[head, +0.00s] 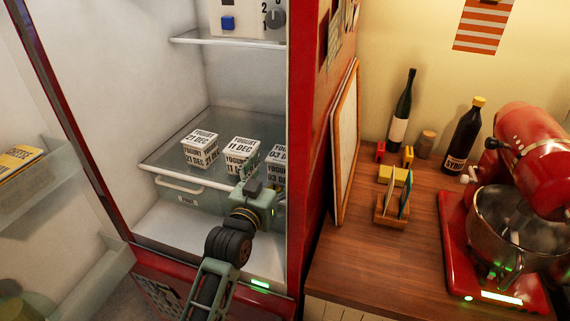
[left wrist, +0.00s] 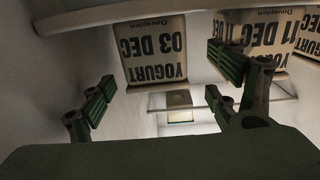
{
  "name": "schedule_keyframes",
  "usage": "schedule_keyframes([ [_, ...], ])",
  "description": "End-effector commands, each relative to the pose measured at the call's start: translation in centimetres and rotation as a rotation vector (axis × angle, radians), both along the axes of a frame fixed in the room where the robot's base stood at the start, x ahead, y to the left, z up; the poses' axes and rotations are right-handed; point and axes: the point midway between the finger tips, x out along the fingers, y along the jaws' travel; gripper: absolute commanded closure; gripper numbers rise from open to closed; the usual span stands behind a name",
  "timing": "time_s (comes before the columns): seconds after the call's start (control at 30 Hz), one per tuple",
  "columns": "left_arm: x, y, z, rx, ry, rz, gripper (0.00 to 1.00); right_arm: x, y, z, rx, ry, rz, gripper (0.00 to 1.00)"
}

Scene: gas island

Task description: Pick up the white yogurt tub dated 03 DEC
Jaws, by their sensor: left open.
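The white yogurt tub dated 03 DEC (head: 279,153) stands at the right end of the row on the glass fridge shelf, partly hidden by my left gripper and the fridge's side edge. It also shows upside down in the left wrist view (left wrist: 153,50). My left gripper (head: 256,168) is open in front of the tubs, and holds nothing. In the left wrist view its fingers (left wrist: 160,97) are spread, with the 03 DEC tub beyond the gap between them. My right gripper is not in view.
The 11 DEC tub (head: 241,154) stands close beside it, also seen behind the fingers in the wrist view (left wrist: 285,30). The 21 DEC tub (head: 200,149) is farther left. A drawer (head: 185,196) lies below the shelf, and an upper shelf (head: 225,40) above.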

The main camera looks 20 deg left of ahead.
Motion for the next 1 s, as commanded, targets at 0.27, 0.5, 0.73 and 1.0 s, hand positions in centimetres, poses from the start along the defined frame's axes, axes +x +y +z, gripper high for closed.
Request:
schedule_keyframes([
  [0.27,3.0,-0.6,0.2,-0.001,0.002,-0.001,0.18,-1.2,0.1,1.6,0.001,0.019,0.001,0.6],
  [0.5,5.3,-0.8,0.0,0.0,0.0,-0.001,0.18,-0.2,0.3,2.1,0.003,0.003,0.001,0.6],
  [0.73,5.5,-0.8,-0.1,0.0,0.0,0.0,0.18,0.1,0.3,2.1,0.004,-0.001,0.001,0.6],
  [1.0,5.4,-0.8,-0.1,0.0,0.0,0.0,0.37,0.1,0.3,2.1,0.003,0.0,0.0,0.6],
])
